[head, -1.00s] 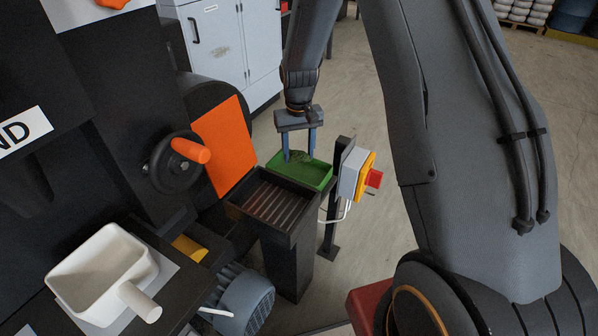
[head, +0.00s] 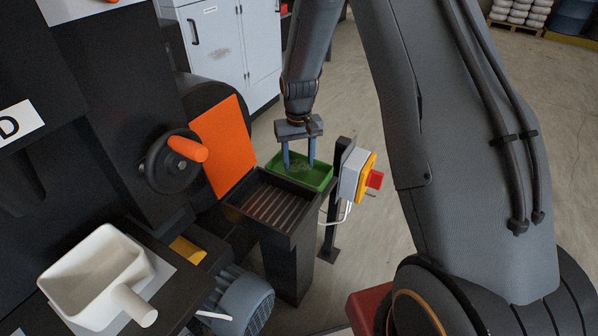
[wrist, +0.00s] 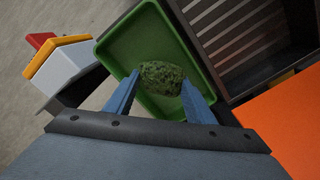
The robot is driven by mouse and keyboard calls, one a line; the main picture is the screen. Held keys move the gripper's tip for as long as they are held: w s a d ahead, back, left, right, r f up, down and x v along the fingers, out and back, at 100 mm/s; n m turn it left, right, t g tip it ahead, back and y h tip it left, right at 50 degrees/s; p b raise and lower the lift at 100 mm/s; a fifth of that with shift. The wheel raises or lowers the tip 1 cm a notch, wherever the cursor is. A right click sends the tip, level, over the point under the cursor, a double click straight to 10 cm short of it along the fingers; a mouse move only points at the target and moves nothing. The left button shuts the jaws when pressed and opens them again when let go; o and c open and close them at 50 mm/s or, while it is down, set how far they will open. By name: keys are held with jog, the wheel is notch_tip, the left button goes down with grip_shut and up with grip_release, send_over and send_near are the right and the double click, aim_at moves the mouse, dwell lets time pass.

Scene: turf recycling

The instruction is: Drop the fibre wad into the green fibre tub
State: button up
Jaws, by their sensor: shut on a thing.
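The fibre wad (wrist: 161,77) is a rough dark green clump. In the wrist view it sits between the two blue fingers of my gripper (wrist: 160,88), which is shut on it. The green fibre tub (wrist: 131,49) is shallow and rectangular and lies beneath the wad in that view. In the head view my gripper (head: 298,164) points down over the green tub (head: 325,181). The wad is hard to make out there against the green. The exact height of the wad above the tub floor cannot be told.
A black slatted tray (head: 271,205) stands directly in front of the tub. An orange panel (head: 223,146) rises to the left. A post-mounted box with a red button (head: 375,180) stands close on the right. A white scoop (head: 95,275) lies at lower left.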

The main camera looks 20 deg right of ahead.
jog(key=o, duration=1.1)
notch_tip(320, 180, up, 7)
jog(key=shift+r+b, duration=0.15)
jog(key=shift+b, duration=0.5)
jog(key=shift+r, duration=0.3)
jog(key=shift+s, duration=0.15)
jog(key=s+r, duration=0.1)
jog(key=s, duration=0.7)
jog(key=s+r, duration=0.2)
jog(key=s, duration=0.6)
jog(key=s+d+r, duration=0.1)
jog(key=s+r, duration=0.1)
jog(key=s, duration=0.7)
jog(key=shift+r, duration=0.2)
